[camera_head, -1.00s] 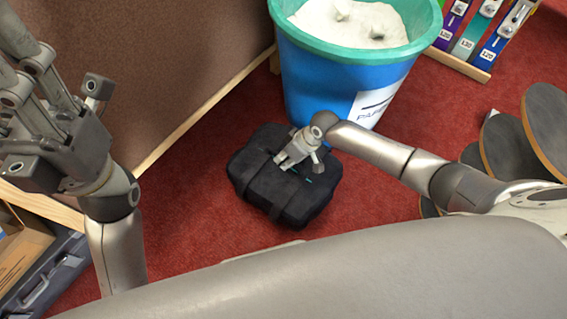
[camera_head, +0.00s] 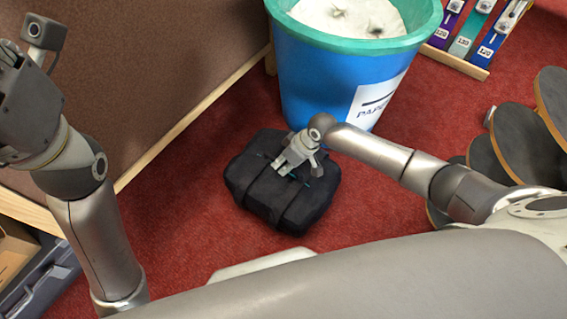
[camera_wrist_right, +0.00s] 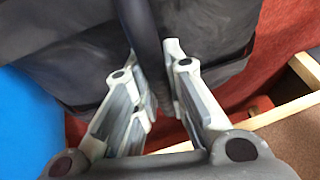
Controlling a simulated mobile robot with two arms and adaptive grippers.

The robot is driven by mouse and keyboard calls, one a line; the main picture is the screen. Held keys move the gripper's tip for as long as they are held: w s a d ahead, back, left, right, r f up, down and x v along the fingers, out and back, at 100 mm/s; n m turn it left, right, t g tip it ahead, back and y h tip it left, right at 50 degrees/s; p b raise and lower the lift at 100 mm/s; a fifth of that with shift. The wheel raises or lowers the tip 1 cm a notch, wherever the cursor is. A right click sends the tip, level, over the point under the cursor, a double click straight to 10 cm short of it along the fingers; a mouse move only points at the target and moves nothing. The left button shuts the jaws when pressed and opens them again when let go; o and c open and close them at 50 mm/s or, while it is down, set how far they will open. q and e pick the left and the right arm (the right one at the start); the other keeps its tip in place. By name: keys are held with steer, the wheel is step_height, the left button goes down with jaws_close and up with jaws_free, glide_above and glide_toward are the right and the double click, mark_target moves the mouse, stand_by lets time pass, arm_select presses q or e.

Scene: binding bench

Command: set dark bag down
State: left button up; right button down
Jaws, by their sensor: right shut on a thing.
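The dark bag (camera_head: 280,200) is a black soft case with straps, low over the red carpet in the middle of the head view. Whether it touches the floor I cannot tell. My right gripper (camera_head: 286,166) is over the bag's top. In the right wrist view the gripper (camera_wrist_right: 162,98) is shut on the bag's dark handle strap (camera_wrist_right: 146,45), with the bag's grey fabric (camera_wrist_right: 70,50) behind it. My left gripper is cut off at the left edge of the head view; only its base and part of the hand show, and its fingertips are out of frame.
A blue bin (camera_head: 330,85) with a green rim and white paper stands just behind the bag. Dark round discs (camera_head: 525,140) lie at the right. A brown panel (camera_head: 120,80) with a wooden edge is at the left. Red carpet (camera_head: 180,225) is clear left of the bag.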

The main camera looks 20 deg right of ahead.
steer(key=c, duration=1.9)
jaws_free()
steer(key=shift+f, duration=0.15)
steer(key=o, duration=0.4)
